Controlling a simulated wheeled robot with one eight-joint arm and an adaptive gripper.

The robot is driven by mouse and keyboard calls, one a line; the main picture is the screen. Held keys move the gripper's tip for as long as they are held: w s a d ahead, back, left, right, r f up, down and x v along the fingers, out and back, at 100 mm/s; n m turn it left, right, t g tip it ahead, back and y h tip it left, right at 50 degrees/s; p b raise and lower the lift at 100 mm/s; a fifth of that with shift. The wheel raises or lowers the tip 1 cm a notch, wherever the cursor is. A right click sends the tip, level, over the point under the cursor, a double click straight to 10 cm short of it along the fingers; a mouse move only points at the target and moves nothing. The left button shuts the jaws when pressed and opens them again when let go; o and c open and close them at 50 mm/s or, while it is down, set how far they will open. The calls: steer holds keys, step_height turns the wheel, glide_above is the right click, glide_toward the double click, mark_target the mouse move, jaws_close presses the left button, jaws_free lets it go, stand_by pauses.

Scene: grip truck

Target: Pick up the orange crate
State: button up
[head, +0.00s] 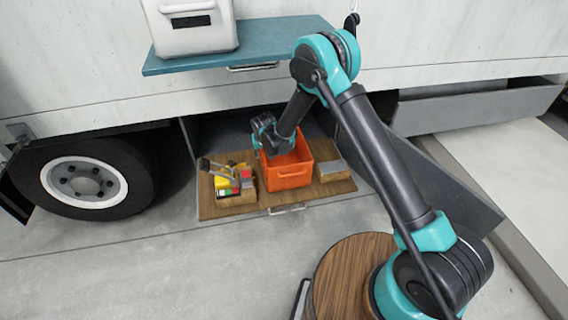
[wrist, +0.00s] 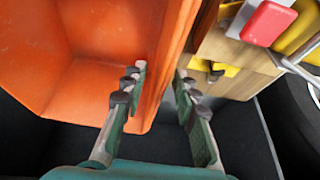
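The orange crate (head: 290,180) stands on a wooden board (head: 210,208) in the open lower compartment of the truck. It is open at the top, and its inside looks empty. My gripper (head: 263,132) is at the crate's left rear edge, pointing down. In the wrist view, the crate (wrist: 80,45) fills the left. My gripper's fingers (wrist: 160,78) straddle one crate wall: the left finger is on the inside, the right finger outside. The fingers are apart, with a gap showing between the wall and the right finger.
A wooden box (head: 236,199) of tools stands close on the crate's left; it also shows in the wrist view (wrist: 235,52). A smaller box (head: 332,169) stands on the right. A blue shelf (head: 215,60) bearing a white container (head: 195,30) overhangs behind. A wheel (head: 85,183) is at left.

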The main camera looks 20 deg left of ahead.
steer(key=shift+x, duration=3.65)
steer(key=shift+w, duration=0.15)
jaws_close()
steer(key=shift+r, duration=0.1)
